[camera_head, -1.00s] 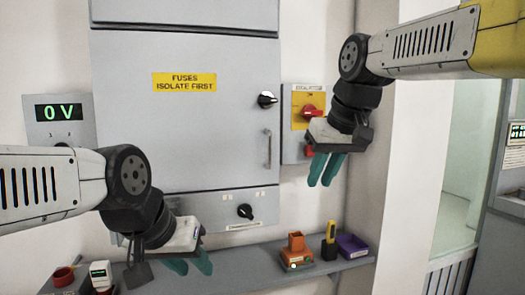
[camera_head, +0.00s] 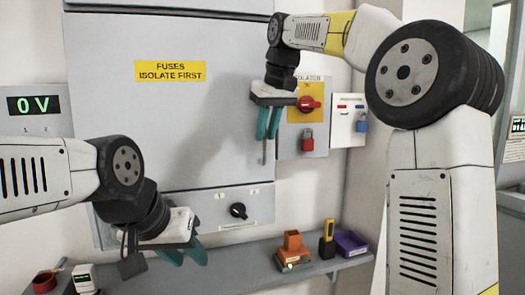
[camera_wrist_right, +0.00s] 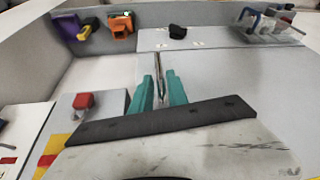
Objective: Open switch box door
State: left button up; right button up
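The switch box door (camera_head: 170,110) is a large grey panel with a yellow "FUSES ISOLATE FIRST" label (camera_head: 170,71), and it looks shut. My right gripper (camera_head: 268,136) is at the door's right edge, pointing down, over the vertical bar handle (camera_head: 264,153). In the right wrist view its teal fingers (camera_wrist_right: 160,78) stand on either side of the handle (camera_wrist_right: 157,64), apart, with gaps beside the bar. The upper handle and the black knob above are hidden by my right arm. My left gripper (camera_head: 185,257) is open and empty, low, near the shelf.
Right of the door are a yellow isolator with a red knob (camera_head: 309,103) and red padlock (camera_head: 308,140), and a white box (camera_head: 349,119). The shelf (camera_head: 235,263) holds an orange holder (camera_head: 292,248), a yellow tester (camera_head: 328,238) and a purple bin (camera_head: 350,243).

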aim_at(263, 145)
jog(key=x, duration=0.6)
jog(key=shift+w+f, duration=0.1)
jog(key=shift+c, duration=0.2)
grip_shut()
dwell(1.1)
